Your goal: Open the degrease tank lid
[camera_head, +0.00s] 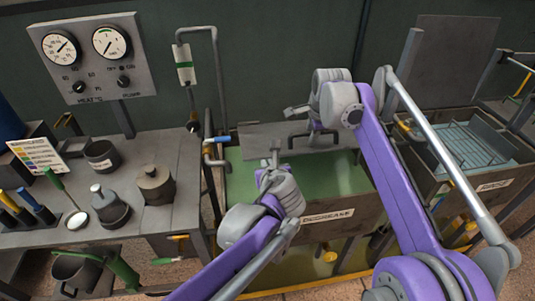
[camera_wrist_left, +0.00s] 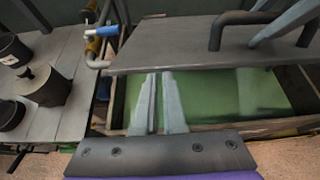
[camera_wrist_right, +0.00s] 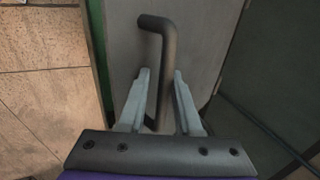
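The degrease tank (camera_head: 335,205) stands in the middle with green liquid showing in its front part. Its grey lid (camera_head: 262,137) is partly raised over the rear part; the lid also shows in the left wrist view (camera_wrist_left: 170,52). My right gripper (camera_head: 303,112) is at the lid's dark bar handle (camera_wrist_right: 168,55). Its two fingers (camera_wrist_right: 161,92) stand apart on either side of the bar, with a gap visible at the right finger. My left gripper (camera_head: 270,158) is over the tank's front, empty. Its fingers (camera_wrist_left: 161,85) have a narrow gap between them.
A bench at left carries a dark pot (camera_head: 154,186), a cup (camera_head: 101,155) and tools. A pipe with a blue-handled valve (camera_head: 216,140) stands at the tank's left. The rinse tank (camera_head: 470,145), with its lid upright (camera_head: 455,55), is at right.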

